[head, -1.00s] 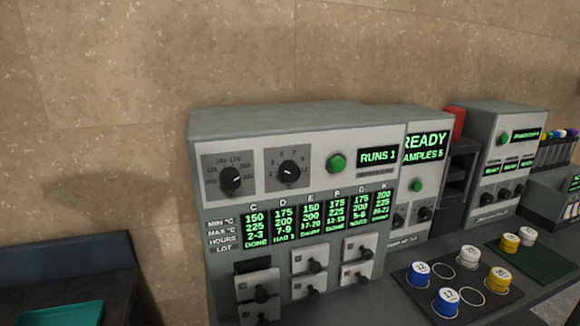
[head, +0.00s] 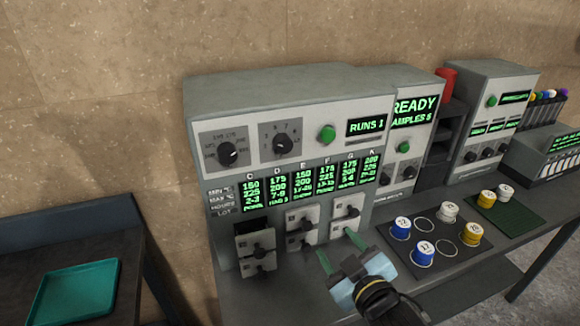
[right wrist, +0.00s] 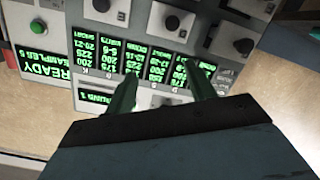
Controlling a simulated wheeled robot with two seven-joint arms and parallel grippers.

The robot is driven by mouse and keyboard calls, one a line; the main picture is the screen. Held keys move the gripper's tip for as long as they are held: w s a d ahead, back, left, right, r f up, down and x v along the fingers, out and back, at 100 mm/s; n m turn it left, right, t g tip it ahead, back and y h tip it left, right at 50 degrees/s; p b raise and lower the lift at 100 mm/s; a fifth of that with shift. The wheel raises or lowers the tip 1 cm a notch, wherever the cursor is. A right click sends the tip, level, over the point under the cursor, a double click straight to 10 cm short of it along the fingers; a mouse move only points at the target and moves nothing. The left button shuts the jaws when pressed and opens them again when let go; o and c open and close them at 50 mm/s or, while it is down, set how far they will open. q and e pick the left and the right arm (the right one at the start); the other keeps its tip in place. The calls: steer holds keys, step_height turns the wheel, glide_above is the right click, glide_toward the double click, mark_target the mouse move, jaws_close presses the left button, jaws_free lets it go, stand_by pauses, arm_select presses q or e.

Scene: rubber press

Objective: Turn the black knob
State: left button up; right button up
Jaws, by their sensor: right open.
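The grey press machine (head: 290,92) carries two black knobs on its upper front panel. The left black knob (head: 229,155) has a printed scale around it, and the right black knob (head: 283,143) sits beside it on its own dial plate. My right gripper (head: 341,251) is open and empty, below and right of both knobs, in front of the lower part of the machine. In the right wrist view its two green fingers (right wrist: 160,82) are spread apart before the panel, which appears upside down. The dial knobs cannot be made out there. My left gripper is out of view.
A green button (head: 327,134) and a RUNS 1 display (head: 367,125) sit right of the knobs. Small black-handled doors (head: 302,228) lie below. Blue, yellow and white capped jars (head: 424,253) stand on the bench at right. A teal tray (head: 78,291) lies at left.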

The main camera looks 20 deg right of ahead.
mark_target(287, 149)
steer(key=w+a+r+n+t+y, duration=0.1)
steer(key=a+r+n+t+y, duration=0.3)
steer(key=r, duration=0.7)
steer(key=shift+n+t+y, duration=0.3)
steer(key=shift+n+t, duration=0.1)
steer(key=shift+n, duration=0.1)
steer(key=p+x, duration=0.1)
steer(key=x, duration=0.3)
steer(key=p+x, duration=0.1)
steer(key=x, duration=0.3)
steer(key=p+x, duration=0.1)
steer(key=x, duration=0.4)
steer(key=shift+d+r+p, duration=0.25)
steer(key=shift+d+p, duration=0.05)
steer(key=shift+d, duration=0.05)
steer(key=c, duration=1)
steer(key=shift+m, duration=0.4)
